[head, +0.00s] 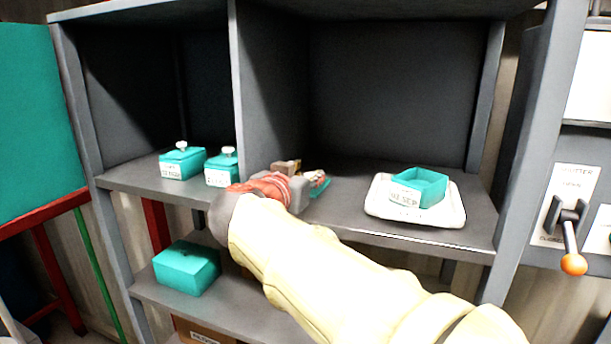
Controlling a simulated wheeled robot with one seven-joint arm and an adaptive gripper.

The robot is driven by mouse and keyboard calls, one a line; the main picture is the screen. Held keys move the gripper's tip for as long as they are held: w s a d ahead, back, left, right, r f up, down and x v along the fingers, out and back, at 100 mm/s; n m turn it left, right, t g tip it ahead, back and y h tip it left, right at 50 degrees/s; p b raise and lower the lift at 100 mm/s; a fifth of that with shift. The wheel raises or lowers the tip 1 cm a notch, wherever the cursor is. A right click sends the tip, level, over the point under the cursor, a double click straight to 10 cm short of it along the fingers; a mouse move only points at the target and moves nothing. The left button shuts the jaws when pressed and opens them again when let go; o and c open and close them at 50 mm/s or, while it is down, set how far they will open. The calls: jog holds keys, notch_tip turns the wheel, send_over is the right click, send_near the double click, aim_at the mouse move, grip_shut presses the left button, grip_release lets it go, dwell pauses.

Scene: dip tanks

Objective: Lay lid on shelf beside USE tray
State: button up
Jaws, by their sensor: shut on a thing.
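My gripper (308,180) is at the middle shelf, just right of the upright divider, and is shut on a teal lid (319,188). Only a small part of the lid shows past the fingers, and its knob is hidden. I cannot tell whether the lid touches the shelf (345,212). A white tray (450,215) sits on the same shelf, to the right of my gripper with bare shelf between. The writing on its front is too small to read. An open teal tank (420,188) with a white label stands in that tray, without a lid.
Two lidded teal tanks (183,162) (221,168) with white knobs stand left of the divider (238,90). A teal box (187,268) is on the lower shelf. A lever with an orange knob (573,264) is at the far right. My arm hides part of the shelf edge.

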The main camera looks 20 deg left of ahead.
jog(key=o, duration=0.9)
jog(key=shift+o, duration=0.2)
jog(key=shift+r+p, duration=0.15)
jog(key=shift+p, duration=0.15)
jog(key=s, duration=0.4)
jog(key=s+r+b, duration=0.1)
jog(key=s, duration=0.3)
jog(key=s+b, duration=0.1)
jog(key=s, duration=0.2)
jog(key=shift+s+a+r, duration=0.25)
jog(key=shift+s+r, duration=0.05)
jog(key=shift+s, duration=0.1)
